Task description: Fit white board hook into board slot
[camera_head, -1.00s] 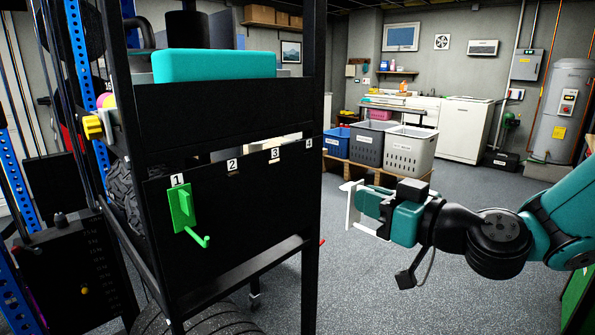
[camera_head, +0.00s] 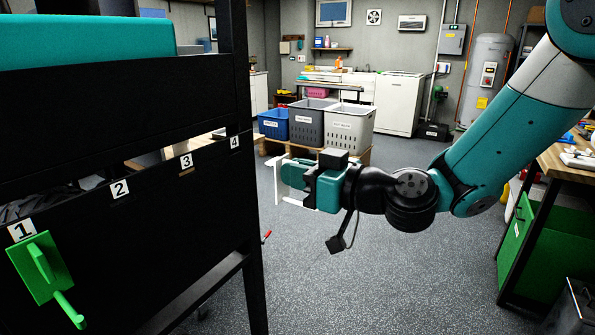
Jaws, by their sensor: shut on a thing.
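My gripper (camera_head: 290,183) is shut on the white board hook (camera_head: 278,188), held in the air to the right of the rack's corner post. The hook's thin white plate and a short lower arm show left of the jaws; part of it is hidden by them. The black board (camera_head: 150,215) on the rack has labels 1 to 4 along its top. Small slots show under label 2 (camera_head: 119,188), label 3 (camera_head: 186,161) and label 4 (camera_head: 235,142). A green hook (camera_head: 42,268) hangs below label 1. The white hook is apart from the board.
The black rack post (camera_head: 242,190) stands between the board and my gripper. Blue, grey and white crates (camera_head: 349,128) sit on a pallet behind. A workbench with a green cabinet (camera_head: 540,250) is at right.

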